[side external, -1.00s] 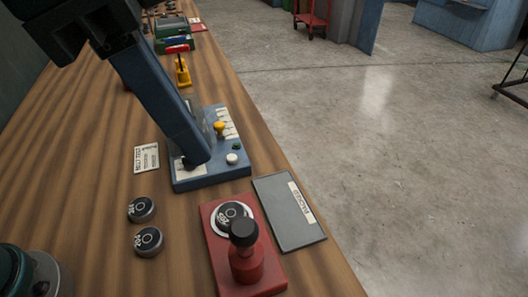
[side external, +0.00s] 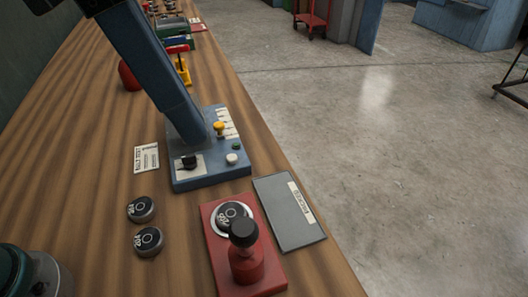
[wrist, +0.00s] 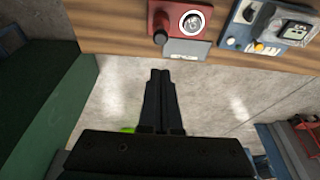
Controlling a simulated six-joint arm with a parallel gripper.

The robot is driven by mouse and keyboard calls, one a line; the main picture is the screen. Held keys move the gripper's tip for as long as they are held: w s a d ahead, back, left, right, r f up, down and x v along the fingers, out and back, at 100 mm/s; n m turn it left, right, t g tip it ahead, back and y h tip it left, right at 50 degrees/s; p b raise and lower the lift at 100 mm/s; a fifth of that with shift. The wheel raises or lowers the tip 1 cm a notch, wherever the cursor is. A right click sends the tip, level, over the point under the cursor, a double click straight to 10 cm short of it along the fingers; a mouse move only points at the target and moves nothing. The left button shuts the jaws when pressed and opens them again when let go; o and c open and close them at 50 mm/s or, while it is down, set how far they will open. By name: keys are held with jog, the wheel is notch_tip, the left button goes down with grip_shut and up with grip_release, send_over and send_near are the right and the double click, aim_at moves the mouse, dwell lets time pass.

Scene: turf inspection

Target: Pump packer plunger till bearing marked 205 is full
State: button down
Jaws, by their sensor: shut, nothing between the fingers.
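The red packer (side external: 222,249) stands on the bench in the side external view. A bearing (side external: 231,212) sits in its white ring. Its plunger has a black knob (side external: 243,231) on a red body and stands upright. Two loose bearings, one farther (side external: 141,209) and one nearer (side external: 149,241), lie left of the packer. Their numbers are too small to read surely. In the wrist view the packer (wrist: 207,14) and the black knob (wrist: 160,37) show at the top. My gripper (wrist: 158,74) is shut and empty there, apart from the packer. Its fingertips are not visible in the side external view.
A grey labelled plate (side external: 287,225) lies right of the packer. A blue control box (side external: 208,180) with knobs and buttons stands behind it. A white card (side external: 146,158) lies on the bench (side external: 85,170). A dark green object (side external: 22,272) stands at the front left. Open floor lies right.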

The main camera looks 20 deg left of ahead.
aim_at(239, 227)
jog(key=shift+f, duration=0.15)
jog(key=x, duration=1.2)
jog(key=shift+s+a+f, duration=0.15)
jog(key=shift+a+f, duration=0.05)
jog(key=shift+f, duration=0.65)
jog(key=shift+f, duration=1.2)
jog(key=v, duration=1.4)
jog(key=shift+w+d+r, duration=0.25)
jog(key=shift+w+d, duration=0.1)
jog(key=shift+d, duration=0.05)
